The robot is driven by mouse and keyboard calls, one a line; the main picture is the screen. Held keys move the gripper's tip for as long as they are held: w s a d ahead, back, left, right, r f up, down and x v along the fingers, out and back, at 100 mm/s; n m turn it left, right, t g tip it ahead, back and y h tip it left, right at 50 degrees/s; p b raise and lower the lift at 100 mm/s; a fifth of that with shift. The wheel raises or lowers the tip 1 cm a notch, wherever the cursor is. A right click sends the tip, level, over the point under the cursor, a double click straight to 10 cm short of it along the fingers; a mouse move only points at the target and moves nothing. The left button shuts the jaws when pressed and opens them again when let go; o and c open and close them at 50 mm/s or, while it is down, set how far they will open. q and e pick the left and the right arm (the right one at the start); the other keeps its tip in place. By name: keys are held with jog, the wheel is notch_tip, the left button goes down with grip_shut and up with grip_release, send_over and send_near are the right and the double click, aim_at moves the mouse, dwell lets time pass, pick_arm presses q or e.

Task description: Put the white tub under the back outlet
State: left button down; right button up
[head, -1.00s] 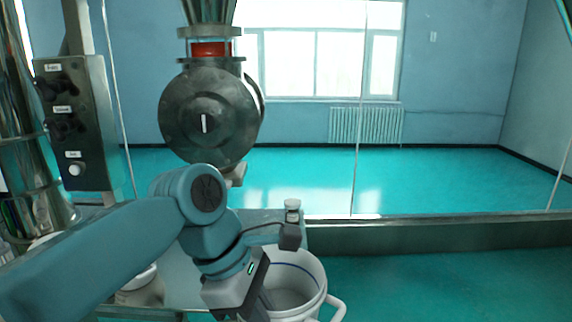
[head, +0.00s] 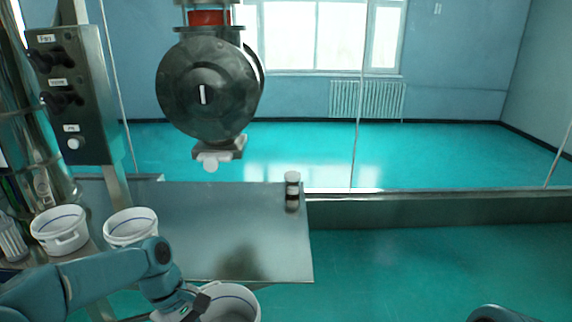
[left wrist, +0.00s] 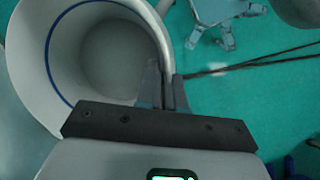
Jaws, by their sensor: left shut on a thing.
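A white tub (head: 236,303) with a blue line inside is at the bottom edge of the head view, partly cut off. In the left wrist view the tub (left wrist: 108,50) looks empty inside. My left gripper (head: 197,303) is shut on the tub's wall at its rim; the fingers (left wrist: 165,92) show there in the wrist view. The tub is in front of the steel table, clear of its top. A round grey valve housing (head: 210,90) hangs above the table, with an outlet (head: 218,153) at its underside. My right gripper is out of view.
The steel table (head: 230,240) is mostly bare, with a small jar (head: 292,190) near its right edge. Two other white tubs, one far left (head: 60,232) and one nearer (head: 131,228), stand at the left. A control box (head: 68,95) on a post is at the left.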

pick_arm(q)
jog(key=f+m+g+y, duration=0.1)
jog(key=m, duration=0.2)
jog(key=a+f+m+y, duration=0.1)
jog(key=m, duration=0.3)
jog(key=a+f+m+g+y, duration=0.1)
jog(key=m, duration=0.2)
jog(key=shift+s+a+f+m+g, duration=0.1)
jog(key=shift+s+f+m+g, duration=0.15)
jog(key=shift+m+g, duration=0.05)
jog(key=shift+w, duration=0.15)
